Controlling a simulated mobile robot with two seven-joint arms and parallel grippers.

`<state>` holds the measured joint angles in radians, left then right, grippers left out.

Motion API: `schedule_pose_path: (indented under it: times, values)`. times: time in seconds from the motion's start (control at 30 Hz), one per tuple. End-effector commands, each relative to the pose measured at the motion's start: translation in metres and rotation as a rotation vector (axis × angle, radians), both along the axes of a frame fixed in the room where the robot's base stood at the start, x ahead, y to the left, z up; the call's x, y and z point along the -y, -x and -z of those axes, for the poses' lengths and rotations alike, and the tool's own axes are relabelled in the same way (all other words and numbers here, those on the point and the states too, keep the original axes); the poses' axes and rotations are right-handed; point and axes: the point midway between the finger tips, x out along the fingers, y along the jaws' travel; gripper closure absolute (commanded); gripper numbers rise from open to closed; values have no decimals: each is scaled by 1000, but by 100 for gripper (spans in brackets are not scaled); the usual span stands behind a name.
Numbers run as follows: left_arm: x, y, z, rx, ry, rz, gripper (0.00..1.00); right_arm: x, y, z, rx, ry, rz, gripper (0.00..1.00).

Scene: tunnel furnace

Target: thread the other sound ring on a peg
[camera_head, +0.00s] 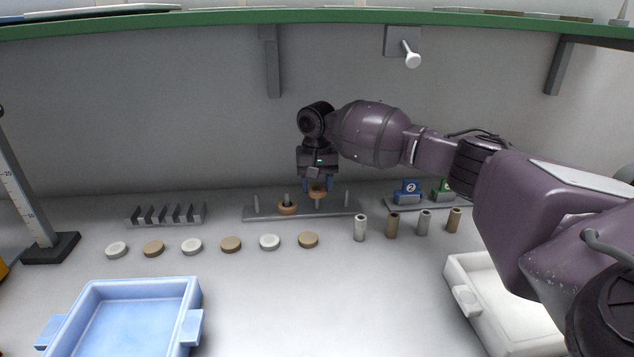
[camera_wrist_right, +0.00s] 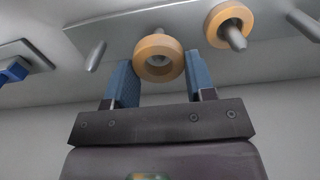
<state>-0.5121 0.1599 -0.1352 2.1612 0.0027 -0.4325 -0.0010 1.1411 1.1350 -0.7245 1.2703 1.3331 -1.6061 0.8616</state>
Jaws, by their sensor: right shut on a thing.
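A tan ring (camera_head: 317,192) is held between the blue fingers of my right gripper (camera_head: 318,185), over the third peg from the left on the grey peg bar (camera_head: 270,212). In the right wrist view the held ring (camera_wrist_right: 158,58) sits between both fingertips (camera_wrist_right: 158,75). A peg shows just below the ring in the head view; I cannot tell whether its tip is inside the hole. Another tan ring (camera_head: 287,209) lies around the second peg and also shows in the wrist view (camera_wrist_right: 228,20). The outer pegs (camera_head: 256,204) (camera_head: 346,198) are bare. My left gripper is out of view.
Several white and tan discs (camera_head: 231,243) lie in a row in front, with upright tubes (camera_head: 392,225) to their right. A slotted grey rack (camera_head: 165,214) stands left. A blue tray (camera_head: 135,287) and a white tray (camera_head: 460,268) are nearer.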

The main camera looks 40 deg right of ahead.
Motion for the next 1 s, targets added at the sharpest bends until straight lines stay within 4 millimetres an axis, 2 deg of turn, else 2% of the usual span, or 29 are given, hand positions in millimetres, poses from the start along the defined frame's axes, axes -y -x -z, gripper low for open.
schedule_pose_path:
  times: [1.0]
  values:
    - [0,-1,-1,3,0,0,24,0,0,17,0,0,0,73]
